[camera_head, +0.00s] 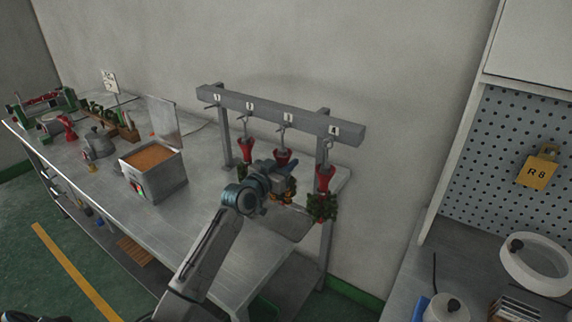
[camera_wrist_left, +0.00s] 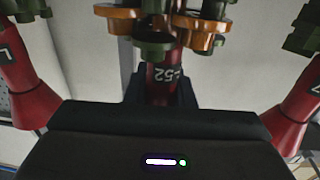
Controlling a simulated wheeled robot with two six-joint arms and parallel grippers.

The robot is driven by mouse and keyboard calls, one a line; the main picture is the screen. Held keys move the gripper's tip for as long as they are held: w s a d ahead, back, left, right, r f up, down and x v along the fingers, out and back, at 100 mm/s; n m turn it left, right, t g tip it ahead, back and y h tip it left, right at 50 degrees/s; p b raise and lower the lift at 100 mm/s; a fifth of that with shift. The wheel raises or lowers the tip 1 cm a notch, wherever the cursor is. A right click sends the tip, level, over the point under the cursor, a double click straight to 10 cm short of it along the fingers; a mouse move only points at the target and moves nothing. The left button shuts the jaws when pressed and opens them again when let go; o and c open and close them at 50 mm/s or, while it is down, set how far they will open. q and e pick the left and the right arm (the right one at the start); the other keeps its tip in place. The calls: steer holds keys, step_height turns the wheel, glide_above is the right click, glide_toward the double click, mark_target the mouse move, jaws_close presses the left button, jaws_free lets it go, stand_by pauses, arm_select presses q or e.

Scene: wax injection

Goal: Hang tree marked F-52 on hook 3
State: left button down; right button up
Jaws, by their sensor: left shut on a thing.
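The tree marked F-52 shows in the left wrist view as a red stem (camera_wrist_left: 165,76) reading "52", with green and orange pieces. My left gripper (camera_wrist_left: 160,92) is shut on that red stem. In the head view my left gripper (camera_head: 276,180) is at the rack, and the tree's red cup (camera_head: 282,157) is just below hook 3 (camera_head: 284,131). I cannot tell whether its top is on the hook. The gripper hides part of the tree. My right gripper is not in view.
Red trees hang on the neighbouring hooks, at hook 2 (camera_head: 246,149) and hook 4 (camera_head: 325,179), close on both sides. Hook 1 looks empty. The grey rack (camera_head: 270,110) stands on the bench. A wax pot (camera_head: 153,170) stands to the left.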

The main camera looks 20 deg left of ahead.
arm_select(q)
steer(key=c, duration=1.2)
jaws_free()
steer(key=shift+o, duration=0.2)
steer(key=shift+s, duration=0.1)
steer(key=shift+s+a+f, duration=0.1)
steer(key=shift+s, duration=0.2)
steer(key=s+a+b, duration=0.1)
steer(key=s+a, duration=0.1)
steer(key=s, duration=0.8)
steer(key=shift+b, duration=0.4)
